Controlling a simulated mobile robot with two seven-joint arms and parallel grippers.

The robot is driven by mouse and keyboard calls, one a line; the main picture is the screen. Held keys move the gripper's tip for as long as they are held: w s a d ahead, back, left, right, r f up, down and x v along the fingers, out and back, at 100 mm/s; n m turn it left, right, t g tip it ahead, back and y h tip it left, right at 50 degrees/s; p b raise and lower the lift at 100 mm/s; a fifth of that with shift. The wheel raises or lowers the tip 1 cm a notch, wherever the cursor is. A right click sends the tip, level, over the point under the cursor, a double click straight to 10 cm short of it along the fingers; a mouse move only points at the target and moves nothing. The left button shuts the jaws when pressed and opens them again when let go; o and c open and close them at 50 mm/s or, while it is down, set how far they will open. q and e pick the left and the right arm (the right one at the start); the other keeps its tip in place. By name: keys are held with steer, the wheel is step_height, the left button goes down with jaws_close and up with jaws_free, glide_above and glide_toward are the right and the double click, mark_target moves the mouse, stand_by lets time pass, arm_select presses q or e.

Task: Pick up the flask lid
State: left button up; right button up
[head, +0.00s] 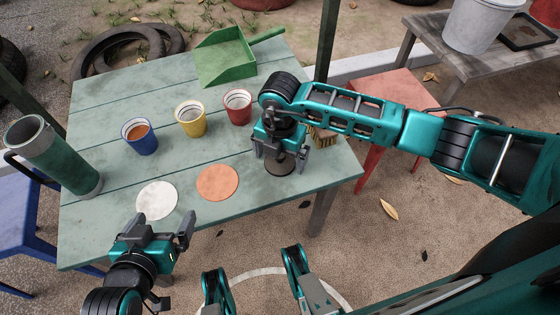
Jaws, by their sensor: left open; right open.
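A green cylindrical flask (62,160) with a dark handle leans in view at the left end of the table; its top looks dark and open. I cannot clearly pick out a separate flask lid. My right gripper (281,157) points down at the table's right part, open, with its fingers apart above a dark round disc (279,168). Whether that disc is the lid or a coaster, and whether it touches the fingers, I cannot tell. My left gripper (162,224) is open and empty at the table's front edge, near a white disc (157,200).
An orange disc (217,182) lies mid-table. Behind it stand a blue cup (141,143) with brown liquid, a yellow cup (192,124) and a red cup (238,112). A green dustpan (224,58) lies at the back. A brush (323,138) is partly hidden beside my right gripper.

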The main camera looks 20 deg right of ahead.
steer(key=shift+r, duration=0.1)
steer(key=c, duration=1)
